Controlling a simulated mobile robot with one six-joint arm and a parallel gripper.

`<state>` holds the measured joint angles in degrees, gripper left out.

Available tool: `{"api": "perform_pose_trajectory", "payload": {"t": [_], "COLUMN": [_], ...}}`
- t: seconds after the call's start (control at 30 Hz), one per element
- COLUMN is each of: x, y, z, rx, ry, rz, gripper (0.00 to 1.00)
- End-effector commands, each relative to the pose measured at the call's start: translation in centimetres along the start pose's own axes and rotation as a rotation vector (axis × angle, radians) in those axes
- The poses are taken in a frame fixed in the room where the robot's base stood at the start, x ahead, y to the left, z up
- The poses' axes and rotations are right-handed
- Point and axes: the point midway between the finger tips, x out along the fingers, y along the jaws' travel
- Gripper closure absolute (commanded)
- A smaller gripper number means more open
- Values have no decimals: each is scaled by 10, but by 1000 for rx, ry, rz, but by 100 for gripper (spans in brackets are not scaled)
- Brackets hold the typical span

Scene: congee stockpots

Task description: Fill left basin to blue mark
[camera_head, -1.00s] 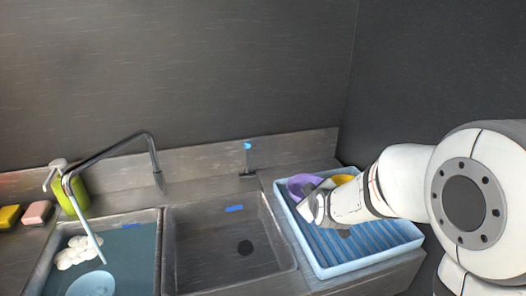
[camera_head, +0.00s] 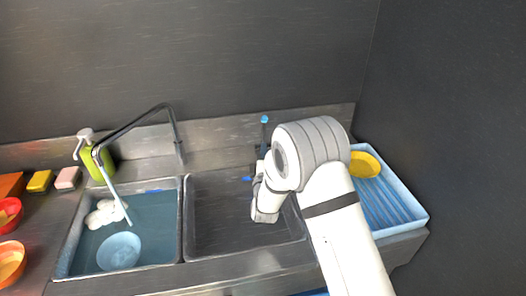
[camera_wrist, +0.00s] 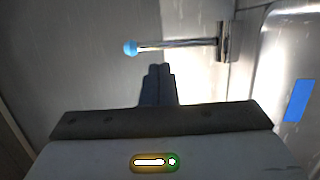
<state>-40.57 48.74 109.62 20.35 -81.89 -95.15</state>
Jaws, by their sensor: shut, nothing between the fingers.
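The left basin (camera_head: 66,262) holds blue-tinted water (camera_head: 150,225). The spout (camera_head: 136,121) reaches over it, and a pale stream (camera_head: 118,198) runs down into the water. A blue mark (camera_head: 153,191) shows at the basin's back wall, close to the waterline; the exact gap is too small to tell. The tap lever (camera_head: 264,119) with a blue tip stands behind the right basin; its blue knob (camera_wrist: 130,47) and metal rod show in the wrist view. My gripper (camera_wrist: 158,69) is shut and empty, its fingertips close to the rod. Contact cannot be told.
A pale blue bowl (camera_head: 119,251) and white foam (camera_head: 104,213) are in the left basin. The right basin (camera_head: 215,215) looks empty. A blue rack (camera_head: 400,207) with a yellow bowl (camera_head: 364,165) stands right. A green soap bottle (camera_head: 95,163) and sponges (camera_head: 68,178) stand left.

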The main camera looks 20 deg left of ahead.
Motion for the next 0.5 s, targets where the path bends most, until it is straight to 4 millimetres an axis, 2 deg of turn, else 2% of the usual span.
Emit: {"api": "perform_pose_trajectory", "payload": {"t": [0.03, 0.2, 0.33, 0.5], "x": [11, 41, 55, 63], "y": [3, 3, 2, 0], "z": [0, 1, 0, 0], "rx": [0, 0, 1, 1], "ry": [-1, -1, 0, 1], "rz": [2, 1, 0, -2], "gripper": [100, 100, 100, 100]}}
